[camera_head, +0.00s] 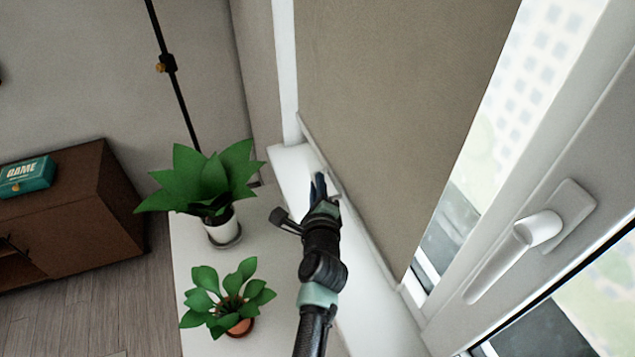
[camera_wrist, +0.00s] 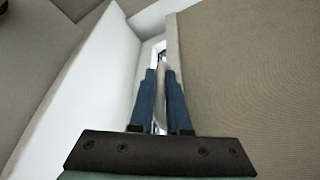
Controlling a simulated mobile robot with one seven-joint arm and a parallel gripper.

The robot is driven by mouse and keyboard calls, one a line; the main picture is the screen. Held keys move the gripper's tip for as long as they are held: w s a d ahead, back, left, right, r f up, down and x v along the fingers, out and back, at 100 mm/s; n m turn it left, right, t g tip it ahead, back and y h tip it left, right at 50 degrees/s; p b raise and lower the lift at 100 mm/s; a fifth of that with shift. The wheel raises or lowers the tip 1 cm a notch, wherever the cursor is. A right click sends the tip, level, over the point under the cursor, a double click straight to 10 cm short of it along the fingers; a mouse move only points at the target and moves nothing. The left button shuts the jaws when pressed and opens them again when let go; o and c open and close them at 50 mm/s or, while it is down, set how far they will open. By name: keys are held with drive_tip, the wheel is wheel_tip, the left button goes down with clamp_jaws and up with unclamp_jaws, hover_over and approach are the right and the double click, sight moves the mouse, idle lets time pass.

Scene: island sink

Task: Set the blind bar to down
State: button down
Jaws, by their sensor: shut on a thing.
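The blind (camera_head: 395,110) is a beige fabric sheet hanging in front of the window. Its light bar (camera_head: 364,231) runs along the bottom edge, low and close to the white sill. My gripper (camera_head: 319,186) is at the left part of this bar, with its blue fingers around it. In the wrist view, the two fingers (camera_wrist: 161,98) are close together with the pale bar (camera_wrist: 172,45) between them, and the blind fabric (camera_wrist: 250,80) fills the right side. The exact contact at the fingertips is partly hidden.
A large potted plant (camera_head: 205,185) and a smaller one (camera_head: 228,300) stand on the white ledge (camera_head: 265,262) left of my arm. A white window handle (camera_head: 515,255) is at the right. A brown cabinet (camera_head: 80,215) with a teal game box (camera_head: 27,177) stands far left.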

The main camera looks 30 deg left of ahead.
wheel_tip(320, 180, down, 6)
drive_tip(key=b, duration=0.4)
drive_tip(key=c, duration=0.9)
unclamp_jaws()
drive_tip(key=shift+r, duration=0.1)
drive_tip(key=p+v, duration=0.1)
drive_tip(key=v, duration=1.2)
